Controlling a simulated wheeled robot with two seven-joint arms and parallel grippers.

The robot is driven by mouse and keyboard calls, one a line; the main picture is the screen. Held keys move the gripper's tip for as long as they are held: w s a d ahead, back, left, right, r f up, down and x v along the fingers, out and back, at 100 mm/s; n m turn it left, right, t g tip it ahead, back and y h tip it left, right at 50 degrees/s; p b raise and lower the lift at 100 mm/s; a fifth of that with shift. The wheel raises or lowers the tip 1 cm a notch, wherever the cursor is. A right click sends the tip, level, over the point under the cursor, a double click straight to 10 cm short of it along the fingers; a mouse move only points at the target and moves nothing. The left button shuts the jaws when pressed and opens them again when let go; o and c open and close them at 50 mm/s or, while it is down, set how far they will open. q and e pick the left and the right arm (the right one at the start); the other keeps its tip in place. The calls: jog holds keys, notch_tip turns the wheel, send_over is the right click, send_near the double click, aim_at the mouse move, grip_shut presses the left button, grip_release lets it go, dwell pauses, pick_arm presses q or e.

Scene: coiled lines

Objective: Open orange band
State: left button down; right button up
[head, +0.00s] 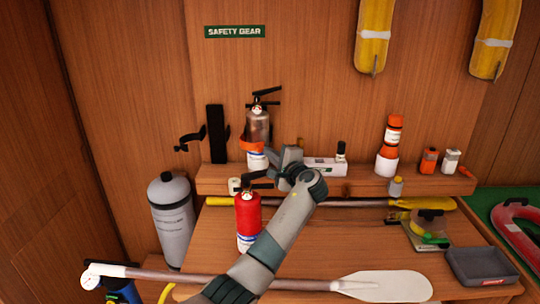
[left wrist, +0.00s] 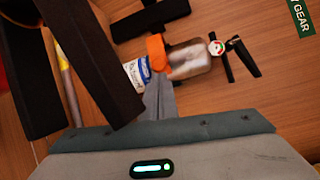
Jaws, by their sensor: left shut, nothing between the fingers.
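The orange band (head: 251,146) is around the lower part of a silver fire extinguisher (head: 257,125), which stands upright on the shelf against the wall. The band (left wrist: 158,52) and the silver extinguisher (left wrist: 188,62) also show in the left wrist view. My left gripper (head: 270,156) is shut and empty, just right of the band in the head view. In the left wrist view its grey tip (left wrist: 158,98) points at the band and overlaps its edge; I cannot tell whether they touch. The band's far side is hidden. My right gripper is not in view.
A red extinguisher (head: 247,218) stands below the shelf, beside my left arm. A black wall bracket (head: 216,134) is left of the silver extinguisher. A white box (head: 325,167) and an orange canister (head: 391,138) are to the right. Large dark shapes block the wrist view's left side.

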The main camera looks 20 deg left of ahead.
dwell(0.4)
pick_arm(q)
jog(key=shift+d, duration=0.1)
jog(key=b+v, duration=0.5)
jog(key=v, duration=1.2)
jog(key=shift+s, duration=0.15)
jog(key=shift+r, duration=0.1)
